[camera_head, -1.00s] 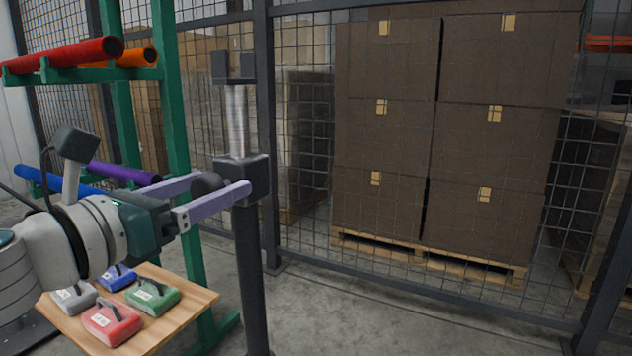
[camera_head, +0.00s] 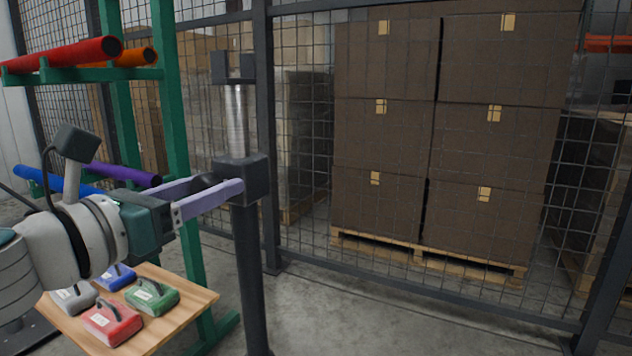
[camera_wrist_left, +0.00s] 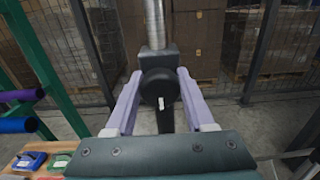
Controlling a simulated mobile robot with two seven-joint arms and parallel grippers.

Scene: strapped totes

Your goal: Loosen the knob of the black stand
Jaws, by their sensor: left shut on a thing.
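In the head view the knob (camera_head: 206,181) is mostly hidden behind a finger. My left gripper (camera_head: 219,186) has its pale purple fingers on both sides of the knob and is shut on it. In the wrist view the left gripper (camera_wrist_left: 159,76) frames the knob. My right gripper is not in view.
A wooden table (camera_head: 190,299) with several coloured boxes stands below my left arm. A green rack (camera_head: 178,130) holds coloured tubes at left. A wire fence (camera_head: 300,110) stands behind the stand, with stacked cartons (camera_head: 390,130) beyond. Floor right of the stand is clear.

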